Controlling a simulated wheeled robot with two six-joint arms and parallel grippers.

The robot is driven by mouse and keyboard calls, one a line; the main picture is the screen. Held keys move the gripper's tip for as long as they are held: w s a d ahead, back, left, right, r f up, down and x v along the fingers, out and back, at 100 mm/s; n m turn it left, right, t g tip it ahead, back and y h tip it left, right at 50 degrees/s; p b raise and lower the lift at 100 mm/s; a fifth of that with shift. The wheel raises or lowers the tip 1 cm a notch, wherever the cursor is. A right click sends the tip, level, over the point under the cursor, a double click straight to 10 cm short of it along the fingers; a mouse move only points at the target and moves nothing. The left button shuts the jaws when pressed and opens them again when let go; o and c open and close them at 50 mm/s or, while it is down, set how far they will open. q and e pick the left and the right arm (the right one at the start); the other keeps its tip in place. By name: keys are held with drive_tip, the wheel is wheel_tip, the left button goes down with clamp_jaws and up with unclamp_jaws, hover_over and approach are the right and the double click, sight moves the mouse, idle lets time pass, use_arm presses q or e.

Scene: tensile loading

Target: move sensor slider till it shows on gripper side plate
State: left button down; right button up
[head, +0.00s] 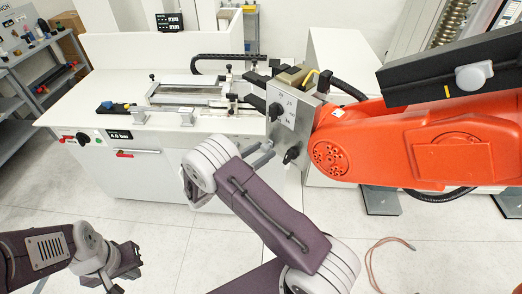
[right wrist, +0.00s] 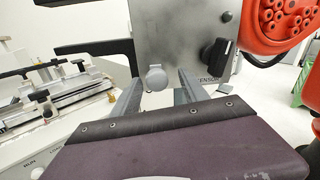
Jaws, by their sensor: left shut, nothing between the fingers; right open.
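The gripper side plate (head: 290,112) is a grey metal plate on the end of the orange robot arm. It fills the upper middle of the right wrist view (right wrist: 175,30). The black sensor slider knob (right wrist: 217,55) is on its lower right, beside partly hidden lettering; it also shows in the head view (head: 291,155). My right gripper (head: 262,150) is open just left of the plate's lower part. In the right wrist view a round grey knob (right wrist: 155,78) appears between its fingers; contact is unclear. My left gripper (head: 116,287) is shut and empty at lower left.
The orange robot arm (head: 400,140) fills the right side of the head view. A white bench (head: 90,85) with a clamp fixture (head: 185,95) and a small display (head: 119,135) stands behind. Shelves (head: 30,80) stand at far left. A cable (head: 375,255) lies on the floor.

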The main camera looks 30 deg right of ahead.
drive_tip(key=shift+w+f, duration=0.15)
drive_tip(key=shift+w, duration=0.15)
drive_tip(key=c, duration=1.1)
drive_tip(key=shift+s, duration=0.1)
clamp_jaws()
